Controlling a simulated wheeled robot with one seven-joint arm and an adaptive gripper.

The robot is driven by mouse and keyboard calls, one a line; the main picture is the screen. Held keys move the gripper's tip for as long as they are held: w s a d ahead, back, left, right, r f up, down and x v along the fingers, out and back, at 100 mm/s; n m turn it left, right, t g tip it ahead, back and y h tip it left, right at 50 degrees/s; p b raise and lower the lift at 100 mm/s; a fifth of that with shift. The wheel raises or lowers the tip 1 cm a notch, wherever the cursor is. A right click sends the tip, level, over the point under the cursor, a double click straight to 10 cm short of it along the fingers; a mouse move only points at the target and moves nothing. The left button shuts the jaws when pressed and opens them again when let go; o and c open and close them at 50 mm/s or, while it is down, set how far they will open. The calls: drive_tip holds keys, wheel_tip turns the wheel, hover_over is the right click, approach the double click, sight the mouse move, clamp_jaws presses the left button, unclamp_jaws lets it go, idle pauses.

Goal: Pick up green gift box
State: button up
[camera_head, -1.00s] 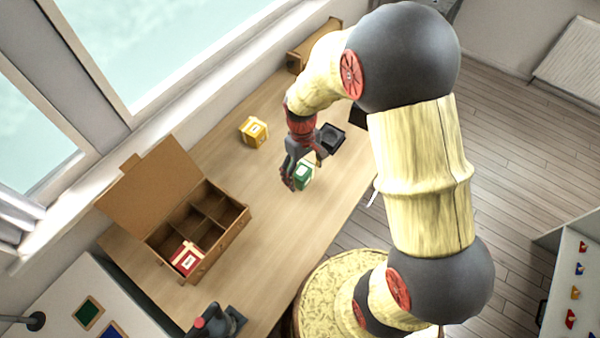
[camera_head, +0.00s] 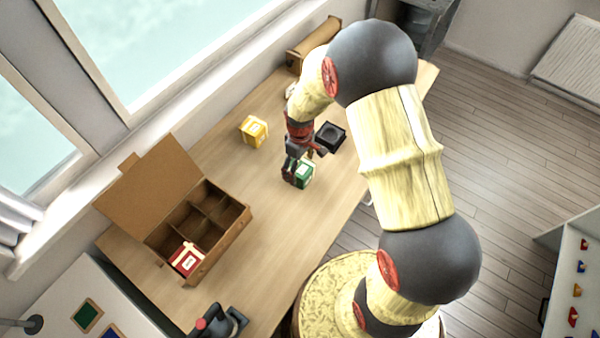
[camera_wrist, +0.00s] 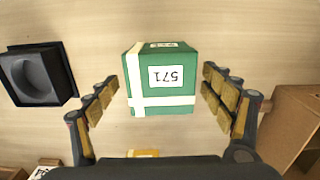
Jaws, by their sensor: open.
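The green gift box (camera_head: 304,174) stands on the wooden table, partly hidden behind my gripper in the head view. In the wrist view the green gift box (camera_wrist: 161,80) has cream ribbon bands and white labels, one reading 571. My gripper (camera_head: 298,178) is at the box. In the wrist view my gripper (camera_wrist: 165,98) is open, with one finger on each side of the box and a visible gap on both sides.
A yellow box (camera_head: 253,132) stands toward the window. An open compartment box (camera_head: 226,240) holds a red box (camera_head: 187,259). A black square holder (camera_head: 330,137) stands just beyond my gripper. A brown box (camera_head: 313,45) lies at the far end.

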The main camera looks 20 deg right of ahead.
drive_tip(key=shift+f, duration=0.75)
drive_tip(key=shift+c, duration=0.6)
drive_tip(key=c, duration=1.3)
drive_tip(key=shift+r, duration=0.15)
drive_tip(key=shift+c, duration=0.3)
